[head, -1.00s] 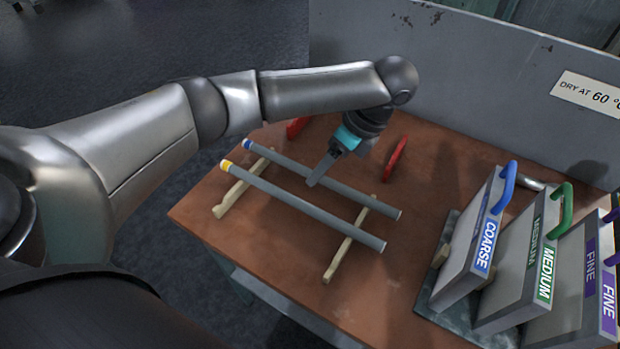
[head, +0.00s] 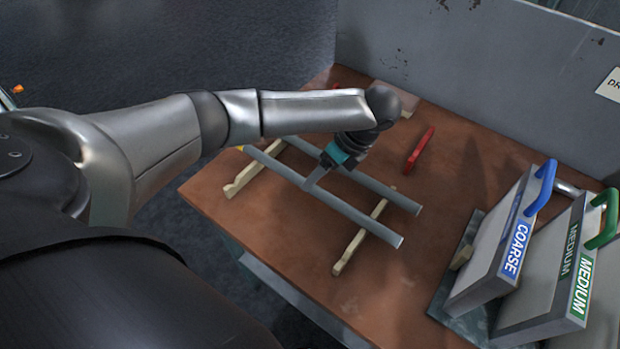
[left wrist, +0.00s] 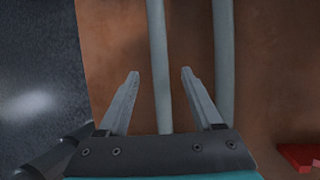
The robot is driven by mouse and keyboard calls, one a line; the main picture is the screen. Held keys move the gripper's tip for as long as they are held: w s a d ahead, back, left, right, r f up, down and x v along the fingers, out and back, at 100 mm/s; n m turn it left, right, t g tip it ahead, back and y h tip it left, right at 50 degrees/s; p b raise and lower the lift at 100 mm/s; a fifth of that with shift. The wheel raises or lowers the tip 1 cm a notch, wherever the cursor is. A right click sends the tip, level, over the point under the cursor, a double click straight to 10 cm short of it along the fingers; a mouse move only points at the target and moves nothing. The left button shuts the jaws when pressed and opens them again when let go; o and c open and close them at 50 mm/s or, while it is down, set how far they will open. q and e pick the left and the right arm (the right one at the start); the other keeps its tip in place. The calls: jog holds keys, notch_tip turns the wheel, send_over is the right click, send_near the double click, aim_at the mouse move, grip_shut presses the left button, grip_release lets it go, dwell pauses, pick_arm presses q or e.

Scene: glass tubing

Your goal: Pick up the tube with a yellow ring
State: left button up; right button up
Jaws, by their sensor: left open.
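The tube with a yellow ring (head: 360,218) is the nearer of two grey tubes lying across two wooden strips. Only a bit of its yellow end shows beside my arm in the head view. My left gripper (head: 311,186) points down at its middle. In the left wrist view, the left gripper (left wrist: 160,74) is open, and this tube (left wrist: 157,35) runs between its fingers. I cannot tell whether the fingertips reach down past the tube. The other tube (head: 392,194) lies parallel behind it, outside the right finger in the left wrist view (left wrist: 224,60). My right gripper is not in view.
Wooden strips (head: 352,245) bear the tubes on the brown table (head: 290,240). A red object (head: 419,150) lies behind them. Blocks labelled COARSE (head: 505,245) and MEDIUM (head: 560,275) stand at the right. A grey wall (head: 480,80) closes the back.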

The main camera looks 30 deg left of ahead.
pick_arm(q)
jog(key=x, duration=0.3)
jog(key=shift+a+f, duration=0.1)
jog(key=shift+f, duration=0.15)
grip_shut()
dwell(0.4)
